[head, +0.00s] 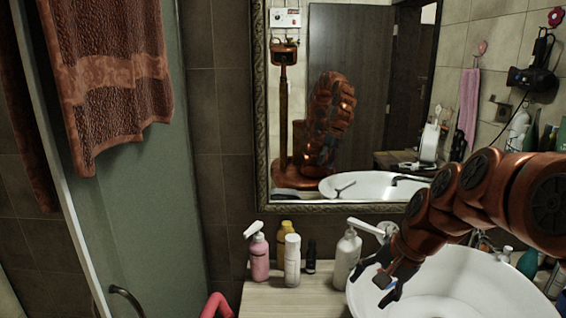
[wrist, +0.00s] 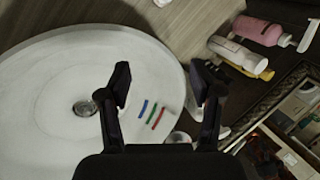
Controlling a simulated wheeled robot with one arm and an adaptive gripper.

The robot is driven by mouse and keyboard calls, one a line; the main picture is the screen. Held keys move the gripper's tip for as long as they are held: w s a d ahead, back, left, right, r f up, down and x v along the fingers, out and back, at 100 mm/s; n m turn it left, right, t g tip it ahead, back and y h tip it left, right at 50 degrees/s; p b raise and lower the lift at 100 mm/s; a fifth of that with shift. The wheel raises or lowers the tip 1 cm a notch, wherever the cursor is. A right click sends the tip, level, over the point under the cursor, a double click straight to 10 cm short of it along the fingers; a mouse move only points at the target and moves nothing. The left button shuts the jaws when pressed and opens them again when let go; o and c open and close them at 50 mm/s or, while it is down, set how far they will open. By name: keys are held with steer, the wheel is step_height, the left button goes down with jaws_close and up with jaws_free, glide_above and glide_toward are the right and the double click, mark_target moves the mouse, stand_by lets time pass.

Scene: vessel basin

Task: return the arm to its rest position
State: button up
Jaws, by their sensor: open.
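My arm reaches in from the right in the head view. My gripper (head: 384,284) is over the left rim of the white basin (head: 450,300). In the wrist view my gripper (wrist: 162,84) shows two dark fingers spread apart, with nothing between them. The basin (wrist: 45,80) lies below, with a round drain (wrist: 85,108). Short blue (wrist: 143,106), green (wrist: 153,112) and red (wrist: 158,118) strips show near its rim, between the fingers in the picture; I cannot tell what they are.
A white pump bottle (head: 347,258) stands left of my gripper. A pink spray bottle (head: 259,258) and a white bottle (head: 292,262) stand farther left on the counter (head: 275,300). The mirror (head: 350,50) hangs behind. A glass panel (head: 145,200) and brown towel (head: 105,80) are left.

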steer(key=s+f+n+g+h, duration=0.2)
steer(key=s+f+n, duration=0.1)
steer(key=s, duration=1.1)
steer(key=s+f+n+g+h, duration=0.1)
steer(key=s+f+n, duration=0.3)
steer(key=s, duration=0.9)
steer(key=shift+s+n+g+h, duration=0.4)
steer(key=shift+n+g, duration=0.2)
steer(key=shift+g, duration=0.1)
